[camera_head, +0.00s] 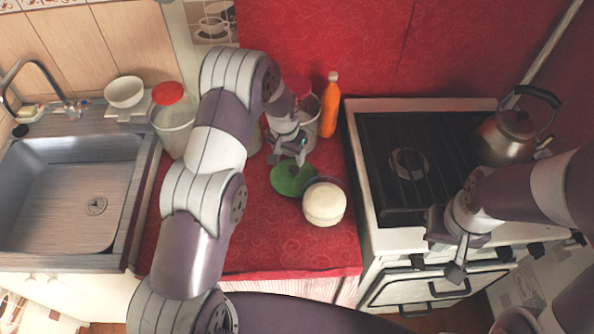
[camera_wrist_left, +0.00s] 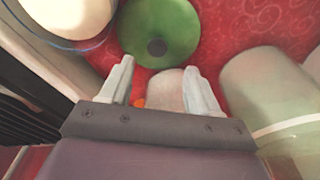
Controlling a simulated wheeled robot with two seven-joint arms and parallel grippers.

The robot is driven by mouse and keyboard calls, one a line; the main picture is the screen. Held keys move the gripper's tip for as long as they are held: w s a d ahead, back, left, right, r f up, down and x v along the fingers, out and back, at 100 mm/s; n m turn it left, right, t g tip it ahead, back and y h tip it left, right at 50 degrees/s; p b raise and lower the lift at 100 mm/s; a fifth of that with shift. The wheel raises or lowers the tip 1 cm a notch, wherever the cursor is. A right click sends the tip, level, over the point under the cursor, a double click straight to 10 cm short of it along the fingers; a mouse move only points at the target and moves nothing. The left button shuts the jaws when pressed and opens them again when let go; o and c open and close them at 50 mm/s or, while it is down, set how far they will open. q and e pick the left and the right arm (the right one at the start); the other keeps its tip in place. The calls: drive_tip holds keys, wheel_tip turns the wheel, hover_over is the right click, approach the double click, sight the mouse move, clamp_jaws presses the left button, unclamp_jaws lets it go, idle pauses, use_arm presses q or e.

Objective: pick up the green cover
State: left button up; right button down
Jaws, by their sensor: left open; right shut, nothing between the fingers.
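The green cover (camera_head: 291,178) is a round lid with a dark knob, lying on the red oilcloth counter (camera_head: 290,246). In the left wrist view the green cover (camera_wrist_left: 170,32) lies just beyond the fingertips, with its dark knob near the middle. My left gripper (camera_head: 299,155) is open and empty above the far side of the cover; its two fingers show apart in the left wrist view (camera_wrist_left: 160,78). My right gripper (camera_head: 452,258) is shut and empty in front of the stove, far from the cover.
A pot with a cream-coloured top (camera_head: 324,204) stands close beside the cover. An orange bottle (camera_head: 329,106) and a jar (camera_head: 309,116) stand behind. A red-lidded container (camera_head: 173,122) is by the sink (camera_head: 75,200). The stove (camera_head: 400,170) with a kettle (camera_head: 508,138) is right.

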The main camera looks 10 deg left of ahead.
sight(293, 168)
use_arm(q)
drive_tip(key=shift+w+d+f, duration=0.2)
drive_tip(key=shift+w+f, duration=0.05)
drive_tip(key=shift+f, duration=0.4)
drive_tip(key=shift+w+d+f, duration=0.15)
drive_tip(key=shift+w+f, duration=0.1)
drive_tip(key=shift+f, duration=0.35)
wheel_tip(293, 168, down, 4)
drive_tip(key=shift+f+p, duration=0.1)
drive_tip(key=shift+p, duration=0.9)
drive_tip(key=shift+f, duration=0.25)
drive_tip(key=shift+w+f, duration=0.1)
drive_tip(key=shift+w, duration=0.05)
use_arm(e)
drive_tip(key=shift+w+d+r, duration=0.15)
drive_tip(key=shift+w+r, duration=0.05)
drive_tip(key=shift+r, duration=0.3)
drive_tip(key=shift+w+d+r, duration=0.1)
drive_tip(key=shift+w+r, duration=0.1)
drive_tip(key=shift+r, duration=0.25)
use_arm(q)
drive_tip(key=shift+d, duration=0.1)
drive_tip(key=c, duration=0.9)
clamp_jaws()
